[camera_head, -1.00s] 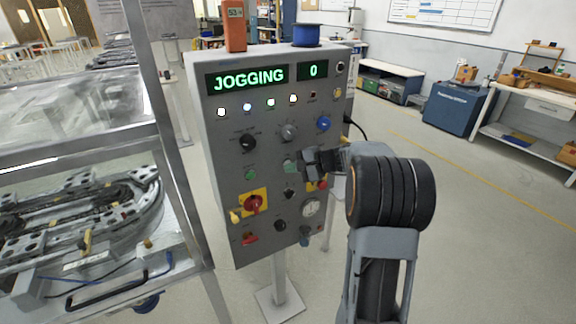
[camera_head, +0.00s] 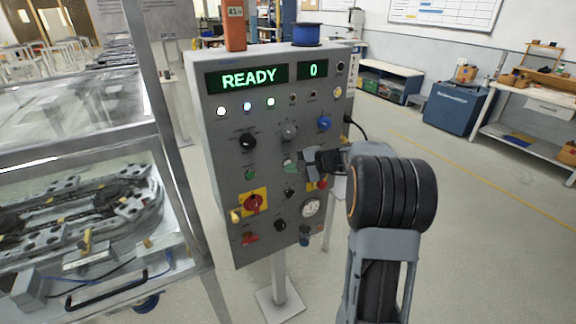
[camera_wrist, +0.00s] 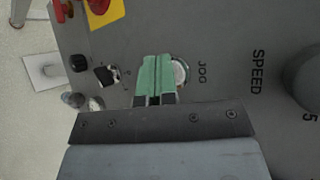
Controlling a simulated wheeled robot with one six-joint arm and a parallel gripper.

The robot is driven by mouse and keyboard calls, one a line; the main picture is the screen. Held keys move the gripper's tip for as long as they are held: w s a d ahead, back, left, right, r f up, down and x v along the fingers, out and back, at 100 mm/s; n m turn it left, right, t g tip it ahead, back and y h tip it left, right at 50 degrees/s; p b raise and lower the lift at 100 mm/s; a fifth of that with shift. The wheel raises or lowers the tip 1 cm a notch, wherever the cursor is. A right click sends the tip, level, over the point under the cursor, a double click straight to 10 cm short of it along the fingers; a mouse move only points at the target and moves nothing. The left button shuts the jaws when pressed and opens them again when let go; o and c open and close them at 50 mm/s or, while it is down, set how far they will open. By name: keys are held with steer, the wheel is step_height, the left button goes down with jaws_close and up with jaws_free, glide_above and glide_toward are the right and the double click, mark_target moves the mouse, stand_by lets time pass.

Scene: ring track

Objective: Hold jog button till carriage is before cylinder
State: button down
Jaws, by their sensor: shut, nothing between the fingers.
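The control panel (camera_head: 224,150) stands in front of me and its display (camera_head: 248,79) reads READY, with 0 in the small window. My gripper (camera_head: 293,166) is at the panel's middle. In the wrist view its green fingertips (camera_wrist: 155,76) are shut with nothing between them. The pale round jog button (camera_wrist: 180,72) sits beside the JOG label and is partly hidden by the fingertips. I cannot tell whether they touch it. The ring track (camera_head: 85,215) lies in the clear-walled enclosure at left, with several plates on it. I cannot make out which is the carriage, or the cylinder.
An orange device (camera_head: 235,27) and a blue spool (camera_head: 307,34) sit on top. Floor to the right is free.

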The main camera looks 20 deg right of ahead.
steer(key=shift+s+b, duration=0.35)
steer(key=shift+s, duration=0.35)
steer(key=shift+d, duration=0.1)
steer(key=shift+s+d+b, duration=0.15)
steer(key=shift+s+b, duration=0.35)
steer(key=shift+s, duration=0.75)
steer(key=shift+s+d+b, duration=0.1)
steer(key=shift+s+b, duration=0.35)
steer(key=shift+s, duration=0.8)
